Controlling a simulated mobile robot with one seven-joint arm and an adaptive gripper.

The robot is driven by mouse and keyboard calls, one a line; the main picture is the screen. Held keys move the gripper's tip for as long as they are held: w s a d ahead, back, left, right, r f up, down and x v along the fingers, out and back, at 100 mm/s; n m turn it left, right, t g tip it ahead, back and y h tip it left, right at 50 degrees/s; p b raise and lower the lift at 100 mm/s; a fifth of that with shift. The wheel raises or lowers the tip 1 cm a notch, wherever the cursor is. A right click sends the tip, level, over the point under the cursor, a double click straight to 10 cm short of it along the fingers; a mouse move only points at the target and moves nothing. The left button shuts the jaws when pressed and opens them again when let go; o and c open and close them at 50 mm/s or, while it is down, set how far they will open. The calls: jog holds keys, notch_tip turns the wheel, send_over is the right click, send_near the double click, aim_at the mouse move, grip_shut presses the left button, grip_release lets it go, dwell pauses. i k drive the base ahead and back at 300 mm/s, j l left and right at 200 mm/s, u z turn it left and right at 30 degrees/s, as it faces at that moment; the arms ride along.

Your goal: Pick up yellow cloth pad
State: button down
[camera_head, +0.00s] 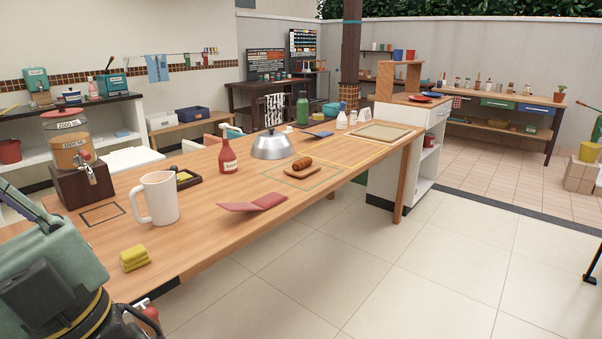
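The yellow cloth pad (134,258) looks like a small folded stack. It lies on the wooden table near its front left edge, below a white mug. Nothing touches it. My arm fills the lower left corner, left of and below the pad. Dark parts at its end run off the bottom edge of the picture. My gripper's fingertips are not clearly visible, so I cannot tell whether it is open or shut. It is apart from the pad.
The white mug (158,199) stands behind the pad. A drink dispenser (79,160), a red bottle (227,157), a red folded item (253,203) and a metal dome (272,146) stand farther back. The tabletop right of the pad is clear. Open floor (400,270) lies to the right.

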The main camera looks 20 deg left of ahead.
aim_at(134, 257)
jog(key=u, duration=1.4)
